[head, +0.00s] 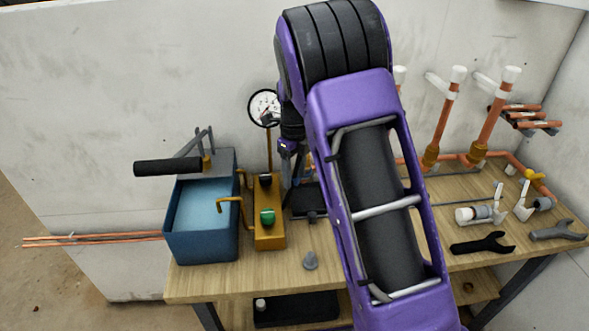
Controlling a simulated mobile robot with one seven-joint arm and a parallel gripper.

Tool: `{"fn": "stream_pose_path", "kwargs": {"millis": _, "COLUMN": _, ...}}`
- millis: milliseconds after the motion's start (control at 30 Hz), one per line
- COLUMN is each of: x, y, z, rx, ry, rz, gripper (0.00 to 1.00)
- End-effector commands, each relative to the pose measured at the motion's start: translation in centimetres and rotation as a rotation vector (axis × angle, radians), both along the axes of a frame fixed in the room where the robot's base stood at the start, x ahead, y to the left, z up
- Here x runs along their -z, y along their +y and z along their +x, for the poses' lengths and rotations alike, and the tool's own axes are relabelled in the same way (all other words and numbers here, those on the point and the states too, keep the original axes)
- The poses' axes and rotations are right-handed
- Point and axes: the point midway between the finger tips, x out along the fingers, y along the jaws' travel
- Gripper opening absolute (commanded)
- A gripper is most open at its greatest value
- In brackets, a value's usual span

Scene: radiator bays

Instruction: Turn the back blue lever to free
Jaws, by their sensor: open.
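My gripper (288,172) points down behind the brass block, left of my arm. It is small and partly hidden, its jaws are open, and I see nothing held in it. A brass block (270,237) with a green knob (267,217) and a black knob stands on the wooden bench (205,283). A round gauge (264,107) rises behind it on a brass stem.
A blue tank (203,250) with a long black handle (167,167) stands at the bench's left. Upright copper pipes with white caps (512,75) stand at the back right. Wrenches (483,244) and white fittings lie front right. A grey fitting (311,261) lies near the front edge.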

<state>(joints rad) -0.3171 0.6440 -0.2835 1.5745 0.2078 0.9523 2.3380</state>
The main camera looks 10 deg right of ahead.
Motion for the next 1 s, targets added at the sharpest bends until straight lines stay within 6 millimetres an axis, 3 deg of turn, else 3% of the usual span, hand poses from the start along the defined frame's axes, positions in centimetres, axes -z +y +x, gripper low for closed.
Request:
{"fn": "stream_pose_path", "kwargs": {"millis": 233, "x": -2.7, "y": 0.0, "z": 0.1, "rx": -0.001, "ry": -0.004, "rz": 0.001, "gripper": 0.59}}
{"fn": "stream_pose_path", "kwargs": {"millis": 700, "x": -13.8, "y": 0.0, "z": 0.1, "rx": 0.0, "ry": -0.005, "rz": 0.001, "gripper": 0.59}}
{"fn": "stream_pose_path", "kwargs": {"millis": 1000, "x": -17.2, "y": 0.0, "z": 0.0, "rx": 0.0, "ry": -0.001, "rz": 0.0, "gripper": 0.59}}
